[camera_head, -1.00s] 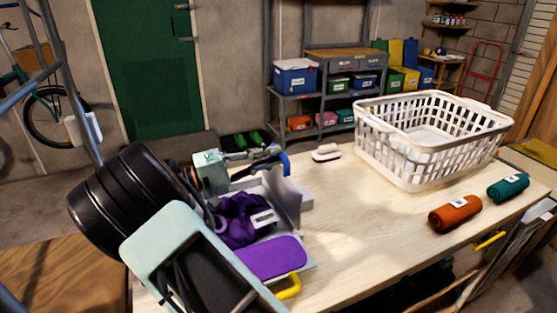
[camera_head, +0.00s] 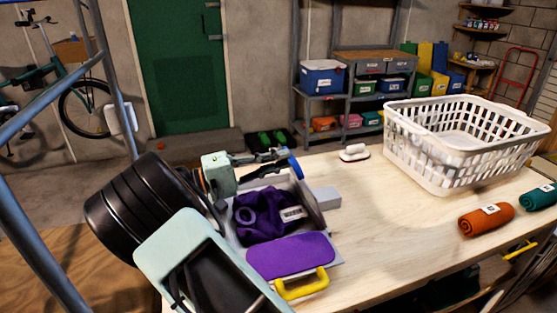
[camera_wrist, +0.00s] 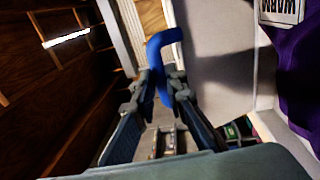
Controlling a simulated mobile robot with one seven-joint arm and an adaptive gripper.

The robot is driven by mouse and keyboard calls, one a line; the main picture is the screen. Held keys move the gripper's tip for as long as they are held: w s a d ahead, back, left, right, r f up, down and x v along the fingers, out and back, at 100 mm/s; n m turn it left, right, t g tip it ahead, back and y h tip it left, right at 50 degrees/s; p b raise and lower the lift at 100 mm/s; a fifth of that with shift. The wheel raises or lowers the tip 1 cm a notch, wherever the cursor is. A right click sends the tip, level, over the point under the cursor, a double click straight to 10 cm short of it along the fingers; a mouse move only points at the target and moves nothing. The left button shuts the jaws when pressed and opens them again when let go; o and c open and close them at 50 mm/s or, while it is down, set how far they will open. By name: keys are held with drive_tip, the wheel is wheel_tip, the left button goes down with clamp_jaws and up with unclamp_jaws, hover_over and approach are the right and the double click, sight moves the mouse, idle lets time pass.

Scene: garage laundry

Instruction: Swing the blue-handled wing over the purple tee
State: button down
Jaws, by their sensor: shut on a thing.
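The purple tee (camera_head: 262,214) lies bunched on the grey folding board, with a white label on it. The blue handle (camera_head: 296,168) is at the board's far side. My gripper (camera_head: 280,163) is shut on it. In the wrist view the blue handle (camera_wrist: 161,62) rises between my two fingers (camera_wrist: 162,98). The grey wing (camera_wrist: 215,65) stands beside the handle, and the purple tee (camera_wrist: 300,65) is past it on the right. In the head view the wing (camera_head: 309,203) looks raised, but its exact tilt is unclear. A flat purple piece (camera_head: 290,256) lies near the yellow handle (camera_head: 302,285).
A white laundry basket (camera_head: 460,145) stands at the right of the wooden table (camera_head: 390,215). An orange roll (camera_head: 486,219) and a teal roll (camera_head: 540,197) lie in front of it. A small white-topped object (camera_head: 354,153) sits at the back edge. The table middle is clear.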

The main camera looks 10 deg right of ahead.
drive_tip(key=shift+s+d+f, duration=0.1)
drive_tip(key=shift+d+f, duration=0.05)
drive_tip(key=shift+f, duration=0.35)
drive_tip(key=shift+s+d+f, duration=0.1)
drive_tip(key=shift+f, duration=0.35)
drive_tip(key=c, duration=2.3)
unclamp_jaws()
drive_tip(key=shift+w+d, duration=0.1)
drive_tip(key=shift+o, duration=0.5)
drive_tip(key=shift+w+f, duration=0.1)
drive_tip(key=r+v, duration=0.1)
drive_tip(key=v, duration=1.1)
drive_tip(key=shift+w+r, duration=0.15)
